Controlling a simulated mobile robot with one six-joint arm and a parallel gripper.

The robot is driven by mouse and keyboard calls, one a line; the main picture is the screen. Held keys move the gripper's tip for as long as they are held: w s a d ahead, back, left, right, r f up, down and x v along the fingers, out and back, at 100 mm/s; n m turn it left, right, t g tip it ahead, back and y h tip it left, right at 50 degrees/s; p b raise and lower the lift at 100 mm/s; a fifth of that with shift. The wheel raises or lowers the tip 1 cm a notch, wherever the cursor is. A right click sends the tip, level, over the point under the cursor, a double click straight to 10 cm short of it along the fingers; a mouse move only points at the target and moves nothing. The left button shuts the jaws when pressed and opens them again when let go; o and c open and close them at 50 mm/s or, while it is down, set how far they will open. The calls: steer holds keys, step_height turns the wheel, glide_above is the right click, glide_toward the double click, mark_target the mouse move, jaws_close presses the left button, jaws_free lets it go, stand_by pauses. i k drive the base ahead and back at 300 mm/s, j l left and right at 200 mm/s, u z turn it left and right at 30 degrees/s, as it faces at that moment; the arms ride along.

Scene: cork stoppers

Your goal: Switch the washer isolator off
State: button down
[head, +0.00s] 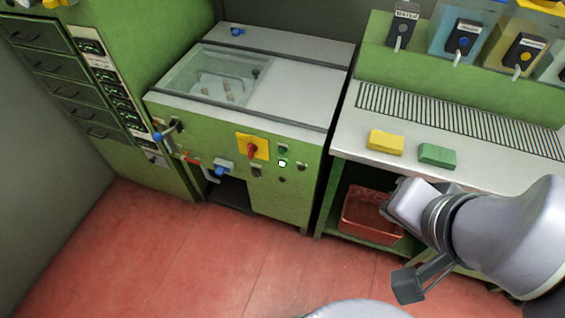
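The washer isolator (252,149) is a red rotary handle on a yellow square plate, on the green front panel of the washer (290,205). The handle looks roughly upright, slightly tilted; any position marks are too small to read. My gripper (400,244) is at the lower right, in front of the sink bench and well apart from the isolator. Its two fingers are spread wide with nothing seen between them. Nothing covers the isolator.
Small buttons (282,162) sit right of the isolator, and a blue-handled valve (222,168) juts out to its left. A red bin (368,216) is under the bench. Yellow (385,140) and green (437,155) blocks lie on the bench top. The red floor (190,255) before the washer is clear.

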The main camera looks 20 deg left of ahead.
mark_target(252, 147)
steer(key=i+j+u, duration=0.25)
steer(key=i+j, duration=0.2)
steer(key=i+j+u, duration=0.25)
steer(key=i+j, duration=0.2)
